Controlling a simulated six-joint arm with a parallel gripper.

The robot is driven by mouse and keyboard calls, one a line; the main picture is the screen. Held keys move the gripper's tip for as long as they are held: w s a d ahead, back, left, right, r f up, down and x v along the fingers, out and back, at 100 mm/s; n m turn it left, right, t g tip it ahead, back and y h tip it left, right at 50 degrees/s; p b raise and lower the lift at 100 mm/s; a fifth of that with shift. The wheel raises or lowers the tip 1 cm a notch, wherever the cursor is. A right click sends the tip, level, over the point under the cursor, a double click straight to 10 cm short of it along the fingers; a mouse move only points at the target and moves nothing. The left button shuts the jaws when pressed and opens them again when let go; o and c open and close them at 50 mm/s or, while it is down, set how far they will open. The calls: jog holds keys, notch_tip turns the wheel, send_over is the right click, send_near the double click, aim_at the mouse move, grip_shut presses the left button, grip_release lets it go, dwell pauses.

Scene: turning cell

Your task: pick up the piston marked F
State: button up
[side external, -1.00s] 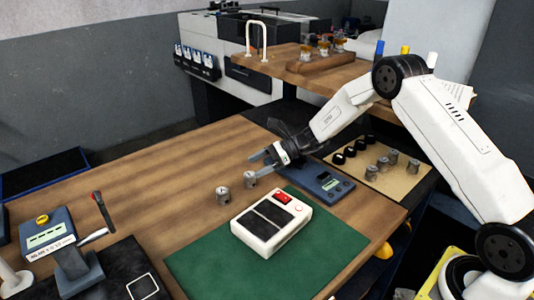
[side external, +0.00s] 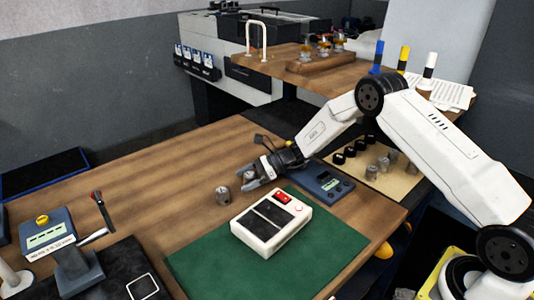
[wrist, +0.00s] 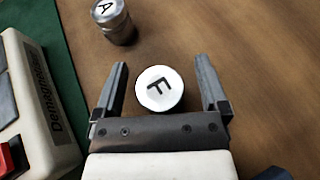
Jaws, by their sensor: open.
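The piston marked F (wrist: 160,88) stands upright on the wooden bench, its white top with a black F facing the wrist camera. My gripper (wrist: 162,82) is open, with one finger on each side of this piston and a visible gap to each finger. In the side view my gripper (side external: 245,178) is low over the bench, and the F piston (side external: 250,173) shows partly between its fingers. A second piston, marked A (wrist: 115,20), stands upright beyond the left finger; it also shows in the side view (side external: 222,196).
A white demagnetiser box (side external: 271,221) with a red switch sits on a green mat (side external: 190,264) close by. A board (side external: 398,184) holds several grey and black parts.

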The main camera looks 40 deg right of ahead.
jog(key=shift+w+a+f, duration=0.15)
jog(key=shift+a, duration=0.15)
grip_shut()
dwell(0.4)
